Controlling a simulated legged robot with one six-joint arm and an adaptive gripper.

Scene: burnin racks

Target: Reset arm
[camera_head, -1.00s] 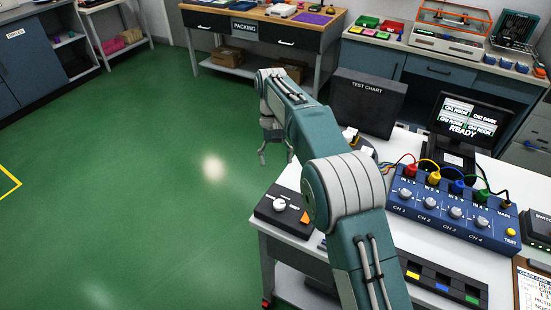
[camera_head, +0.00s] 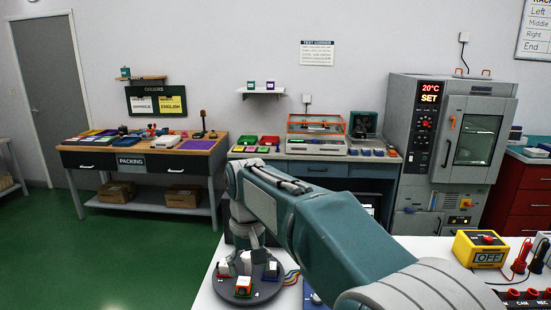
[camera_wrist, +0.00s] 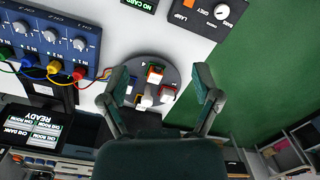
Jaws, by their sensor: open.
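My arm reaches out from the lower right in the head view and bends down at the wrist. My gripper (camera_head: 250,257) hangs over a dark round plate (camera_head: 226,291) on the white bench, partly hidden by the arm. In the wrist view, my gripper (camera_wrist: 160,88) shows two fingers spread wide with nothing held between them. The round plate (camera_wrist: 172,72) lies beyond the fingertips and carries several small white-topped blocks, one with an orange body (camera_head: 244,285). I cannot tell the exact gap between fingers and blocks.
A blue channel box (camera_wrist: 50,40) with coloured leads sits beside the plate, near a READY monitor (camera_wrist: 35,135). A packing desk (camera_head: 145,160) and grey oven (camera_head: 450,140) stand farther back. Green floor is clear at left.

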